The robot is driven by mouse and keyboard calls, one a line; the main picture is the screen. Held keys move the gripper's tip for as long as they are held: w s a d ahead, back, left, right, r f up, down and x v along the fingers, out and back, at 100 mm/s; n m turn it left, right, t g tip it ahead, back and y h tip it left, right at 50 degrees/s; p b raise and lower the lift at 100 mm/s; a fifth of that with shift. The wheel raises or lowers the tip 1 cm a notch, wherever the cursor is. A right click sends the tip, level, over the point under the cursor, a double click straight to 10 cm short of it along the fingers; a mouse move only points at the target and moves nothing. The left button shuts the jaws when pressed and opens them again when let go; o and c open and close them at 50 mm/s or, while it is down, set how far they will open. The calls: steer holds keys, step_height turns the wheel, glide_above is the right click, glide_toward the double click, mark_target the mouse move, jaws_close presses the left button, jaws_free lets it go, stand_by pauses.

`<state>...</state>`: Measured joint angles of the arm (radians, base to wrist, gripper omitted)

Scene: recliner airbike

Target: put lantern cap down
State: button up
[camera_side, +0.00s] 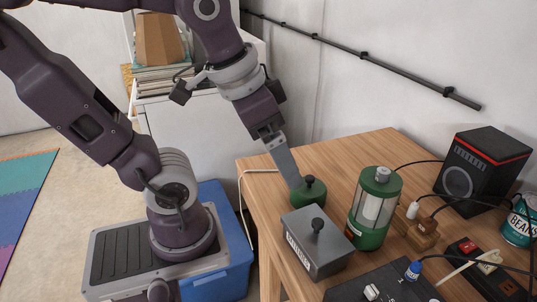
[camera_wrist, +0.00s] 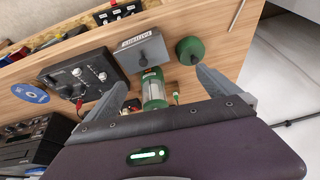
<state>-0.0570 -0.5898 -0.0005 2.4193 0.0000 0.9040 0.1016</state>
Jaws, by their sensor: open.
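The lantern cap (camera_side: 311,190) is round and green with a black knob. It sits knob up on the wooden table, behind the grey box; it also shows in the wrist view (camera_wrist: 189,51). My gripper (camera_side: 294,181) is open, with one finger seen edge-on beside the cap in the side view. In the wrist view my gripper (camera_wrist: 160,78) has its fingers wide apart with nothing between them, and the cap lies past the right fingertip. I cannot tell whether that finger touches the cap. The green lantern (camera_side: 371,209) stands upright to the cap's right.
A grey box (camera_side: 316,244) with a black knob on its lid stands in front of the cap. A black panel (camera_side: 385,286) with plugs and cables lies at the front. A black speaker (camera_side: 481,172) and a beans can (camera_side: 519,222) stand right. The table's back is clear.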

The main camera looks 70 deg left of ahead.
steer(key=s, duration=0.1)
steer(key=s+d+t, duration=0.1)
steer(key=shift+s+f+n, duration=0.15)
steer(key=shift+s+n, duration=0.15)
steer(key=shift+s, duration=0.1)
